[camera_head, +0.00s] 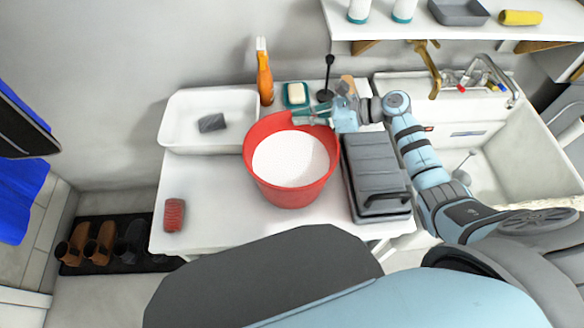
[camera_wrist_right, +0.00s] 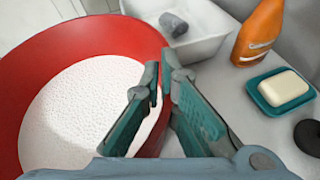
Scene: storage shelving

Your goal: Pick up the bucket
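The red bucket (camera_head: 290,192) stands upright on the white table, filled with white material. My right gripper (camera_head: 303,117) reaches in from the right to the bucket's far right rim. In the right wrist view, the bucket (camera_wrist_right: 95,40) fills the left side. The right gripper's teal fingers (camera_wrist_right: 160,75) stand on either side of the bucket's rim, their tips close together with the red wall between them. They look shut on the rim. My left gripper is not in view.
A white tray (camera_head: 180,137) with a grey block stands left of the bucket. An orange bottle (camera_head: 265,80) and a soap dish (camera_head: 297,103) stand behind it. A dark case (camera_head: 376,175) sits close to its right. A reddish sponge (camera_head: 174,214) lies front left. A sink is farther right.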

